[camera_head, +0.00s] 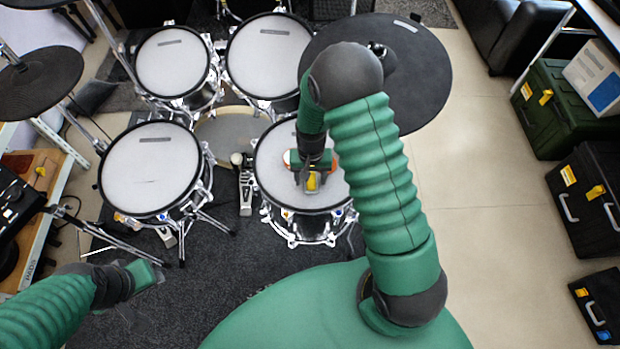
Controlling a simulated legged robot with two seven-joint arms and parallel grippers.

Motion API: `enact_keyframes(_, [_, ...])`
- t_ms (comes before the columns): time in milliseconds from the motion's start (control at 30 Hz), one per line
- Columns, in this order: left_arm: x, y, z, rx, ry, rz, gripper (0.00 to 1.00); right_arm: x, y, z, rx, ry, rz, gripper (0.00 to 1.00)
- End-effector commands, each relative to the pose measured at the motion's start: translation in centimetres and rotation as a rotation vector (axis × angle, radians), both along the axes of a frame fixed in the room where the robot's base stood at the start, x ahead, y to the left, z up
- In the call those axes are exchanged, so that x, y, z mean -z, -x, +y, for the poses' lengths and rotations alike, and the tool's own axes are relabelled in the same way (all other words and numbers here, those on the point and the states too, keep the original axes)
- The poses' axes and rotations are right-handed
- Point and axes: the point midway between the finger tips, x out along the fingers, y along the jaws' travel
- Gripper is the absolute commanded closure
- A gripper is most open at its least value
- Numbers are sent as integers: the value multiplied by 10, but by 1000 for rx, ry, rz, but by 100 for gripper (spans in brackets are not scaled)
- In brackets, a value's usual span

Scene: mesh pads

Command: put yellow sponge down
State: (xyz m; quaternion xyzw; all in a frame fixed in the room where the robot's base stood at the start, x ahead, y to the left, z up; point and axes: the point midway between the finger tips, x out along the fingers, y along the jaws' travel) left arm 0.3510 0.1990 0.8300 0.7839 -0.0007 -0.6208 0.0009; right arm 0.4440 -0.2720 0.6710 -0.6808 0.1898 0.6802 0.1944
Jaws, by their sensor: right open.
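The yellow sponge (311,182) is a small yellow patch over the white mesh head of the front right drum (275,178). My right gripper (313,186) points down over this drum with its fingers open, one on each side of the sponge. The arm hides part of the drum head. I cannot tell whether the sponge touches the head or whether a finger touches the sponge. My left gripper (150,274) is low at the left, over the dark carpet and away from the drums; its fingers are too unclear to read.
Other drums include the front left drum (150,170) and two behind. A black cymbal pad (425,75) is at back right. Dark cases (588,200) line the right side; the floor before them is clear.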

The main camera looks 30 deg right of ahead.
Motion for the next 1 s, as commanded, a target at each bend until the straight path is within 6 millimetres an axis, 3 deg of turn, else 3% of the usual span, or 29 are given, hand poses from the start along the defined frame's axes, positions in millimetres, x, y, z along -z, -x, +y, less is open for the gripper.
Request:
enact_keyframes(300, [-20,0,0,0,0,0,64,-84,-1,0,0,1,-4,43])
enact_keyframes(567, [-24,0,0,0,0,0,64,-117,3,3,-16,1,-7,43])
enact_keyframes(667, [-24,0,0,0,0,0,64,-136,16,20,-109,5,-48,43])
enact_keyframes(800, [-23,0,0,0,0,0,64,-170,59,57,-362,36,-154,43])
enact_keyframes(900, [-23,0,0,0,0,0,64,-181,84,72,-497,61,-207,43])
enact_keyframes(1000, [-23,0,0,0,0,0,64,-183,93,76,-550,72,-225,43])
